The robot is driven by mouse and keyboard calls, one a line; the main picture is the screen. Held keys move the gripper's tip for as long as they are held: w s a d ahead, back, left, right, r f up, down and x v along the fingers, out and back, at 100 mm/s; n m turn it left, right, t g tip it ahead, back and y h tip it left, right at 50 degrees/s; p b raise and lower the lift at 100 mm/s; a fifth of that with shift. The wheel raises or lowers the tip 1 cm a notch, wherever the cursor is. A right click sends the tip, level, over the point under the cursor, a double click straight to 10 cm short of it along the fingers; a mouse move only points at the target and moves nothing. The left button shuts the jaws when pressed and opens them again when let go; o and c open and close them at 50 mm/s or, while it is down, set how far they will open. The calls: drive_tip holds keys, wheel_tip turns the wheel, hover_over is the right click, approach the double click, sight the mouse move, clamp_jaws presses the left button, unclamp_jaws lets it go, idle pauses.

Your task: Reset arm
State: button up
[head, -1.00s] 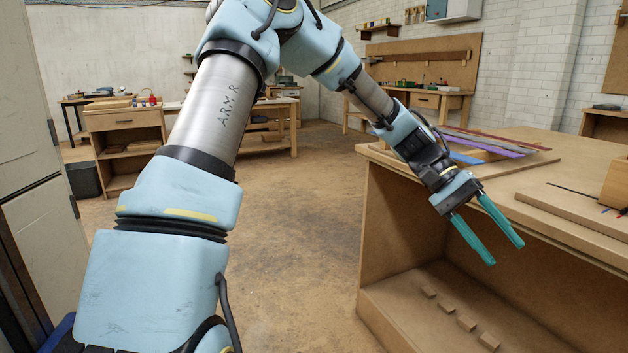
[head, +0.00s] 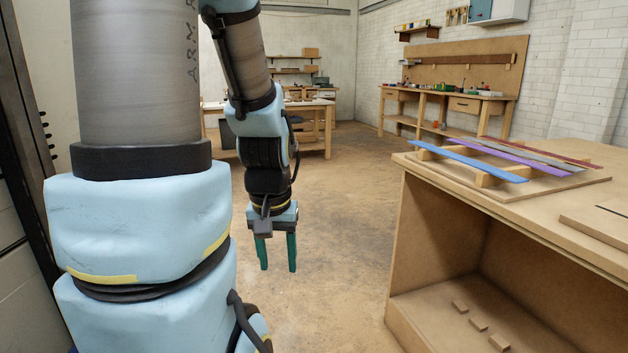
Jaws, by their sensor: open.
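My gripper (head: 278,253) hangs at the end of my arm in the middle of the head view, with its two teal fingers pointing down. The fingers are apart and nothing is between them. It is over open floor, to the left of the wooden workbench (head: 412,225) and clear of it. My arm is folded in close, and its large near links fill the left of the view.
On the workbench at right, blue (head: 468,161), purple (head: 520,158) and other coloured strips lie across wooden supports on a board (head: 590,183). Small blocks (head: 478,324) lie on its lower shelf. A bench with tools (head: 440,100) stands at the back. The middle floor (head: 345,200) is clear.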

wheel_tip(320, 180, up, 18)
drive_tip(key=p, duration=1.7)
drive_tip(key=shift+r, duration=0.2)
